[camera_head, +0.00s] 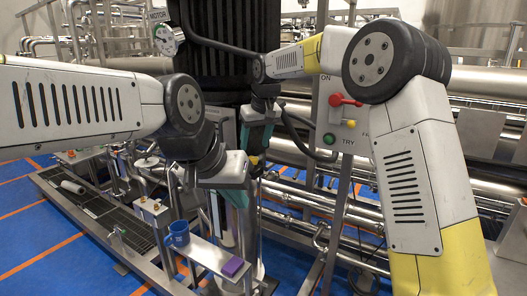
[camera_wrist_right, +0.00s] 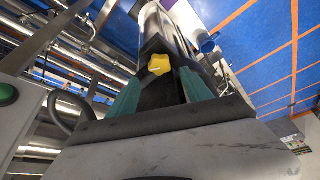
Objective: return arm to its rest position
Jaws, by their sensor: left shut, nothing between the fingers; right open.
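My left arm comes in from the left in the head view. Its gripper (camera_head: 237,200) points down in front of the machine, with teal fingers shut and nothing seen between them. My right arm reaches in from the right and bends down at the centre. Its gripper (camera_head: 254,153) hangs behind and just above the left one. In the right wrist view its teal fingers (camera_wrist_right: 160,92) are apart. A yellow star-shaped knob (camera_wrist_right: 160,64) shows between or beyond the fingertips; I cannot tell whether they touch it.
A panel holds a red switch (camera_head: 344,100) and a green button (camera_head: 329,139) close to my right arm. A shelf (camera_head: 205,252) carries a blue mug (camera_head: 178,234) and a purple block (camera_head: 233,267). Steel pipes (camera_head: 485,85) run behind. Blue floor (camera_head: 40,243) is open at lower left.

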